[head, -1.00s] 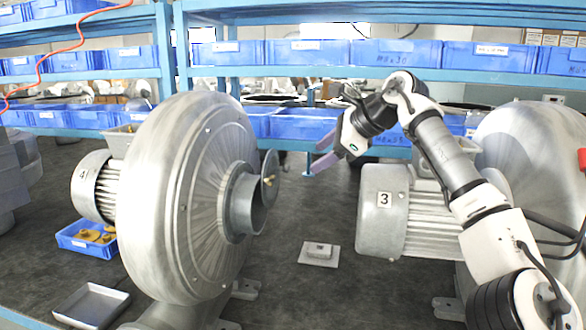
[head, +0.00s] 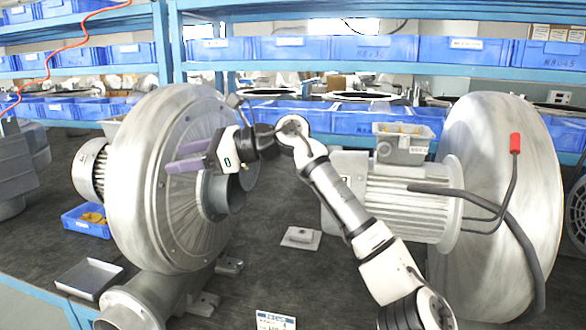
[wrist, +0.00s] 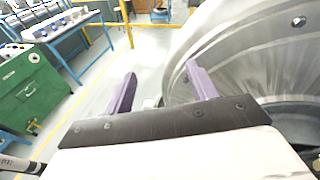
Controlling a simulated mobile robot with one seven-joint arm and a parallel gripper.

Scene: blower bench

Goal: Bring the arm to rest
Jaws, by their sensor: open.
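My gripper (head: 186,157) is open, with its two purple fingers apart and nothing between them. In the head view it points left, in front of the upper face of the left blower (head: 165,215), near that blower's round outlet (head: 225,195). I cannot tell whether the fingers touch the housing. In the wrist view the open fingers (wrist: 160,85) show, with the grey blower housing (wrist: 265,55) close by on the right. My arm reaches from the lower right up to the gripper, bent at the elbow.
The right blower (head: 495,190) and its motor (head: 400,195) stand right of my arm. A small white plate (head: 301,238) lies on the dark bench. A grey tray (head: 88,279) and a blue bin (head: 88,222) sit at left. Shelves of blue bins line the back.

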